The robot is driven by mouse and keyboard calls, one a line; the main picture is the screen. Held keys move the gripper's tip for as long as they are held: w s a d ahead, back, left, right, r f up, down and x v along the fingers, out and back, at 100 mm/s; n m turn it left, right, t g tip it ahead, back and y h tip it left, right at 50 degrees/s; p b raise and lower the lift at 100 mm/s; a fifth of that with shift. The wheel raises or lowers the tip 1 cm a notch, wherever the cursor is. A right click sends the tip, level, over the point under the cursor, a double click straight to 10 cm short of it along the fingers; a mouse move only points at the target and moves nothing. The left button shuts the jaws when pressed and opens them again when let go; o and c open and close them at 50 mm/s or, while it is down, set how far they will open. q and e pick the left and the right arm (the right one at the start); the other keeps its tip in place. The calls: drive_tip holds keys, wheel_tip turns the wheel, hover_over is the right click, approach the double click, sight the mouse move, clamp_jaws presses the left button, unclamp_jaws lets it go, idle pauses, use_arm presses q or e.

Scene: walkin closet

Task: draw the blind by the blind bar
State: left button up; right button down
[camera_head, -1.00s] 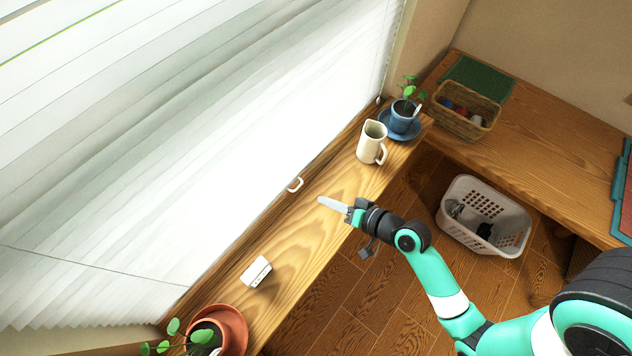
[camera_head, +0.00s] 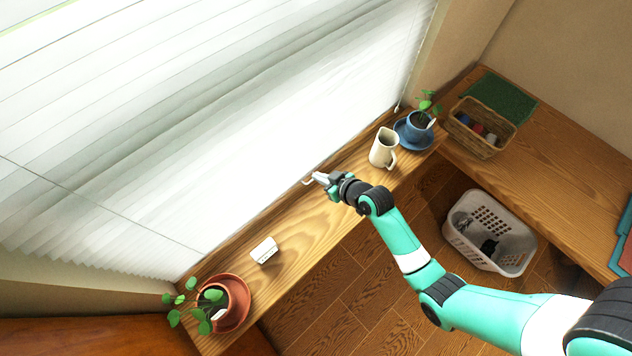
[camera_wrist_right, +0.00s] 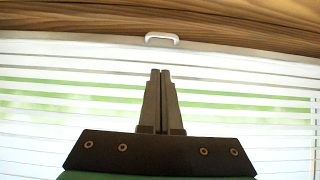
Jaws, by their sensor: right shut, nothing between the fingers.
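The white slatted blind (camera_head: 210,130) covers the window almost to the sill. Its pale bottom blind bar (camera_wrist_right: 230,47) shows in the right wrist view, with a small white handle (camera_wrist_right: 161,38) at its middle. In the head view the handle (camera_head: 308,181) is partly hidden by my right gripper (camera_head: 319,177). My right gripper is shut and empty, its fingers pointing toward the blind. In the wrist view the closed fingertips (camera_wrist_right: 160,72) lie close to the handle in the picture, with a visible gap. My left gripper is not in view.
On the wooden sill (camera_head: 300,227) stand a cream jug (camera_head: 383,148), a blue potted plant (camera_head: 417,125), a small white block (camera_head: 264,250) and a terracotta potted plant (camera_head: 235,303). A wicker basket (camera_head: 470,140) and a white laundry basket (camera_head: 470,248) are at the right.

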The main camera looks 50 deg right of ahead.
sight(306, 176)
drive_tip(key=f, duration=0.1)
drive_tip(key=w+f, duration=0.1)
drive_tip(key=f, duration=0.1)
drive_tip(key=f+b, duration=0.1)
drive_tip(key=f, duration=0.1)
drive_tip(key=shift+w, duration=0.4)
drive_tip(key=shift+f, duration=0.1)
wheel_tip(306, 176, down, 3)
drive_tip(key=b, duration=0.3)
drive_tip(key=shift+d, duration=0.1)
drive_tip(key=shift+s, duration=0.2)
wheel_tip(306, 176, up, 6)
drive_tip(key=p, duration=0.5)
drive_tip(key=shift+s+f, duration=0.15)
drive_tip(key=shift+f, duration=0.1)
drive_tip(key=p+v, duration=0.1)
drive_tip(key=v, duration=0.8)
drive_tip(key=shift+s+f+p, duration=0.15)
drive_tip(key=shift+s+p, duration=0.15)
drive_tip(key=shift+s, duration=0.05)
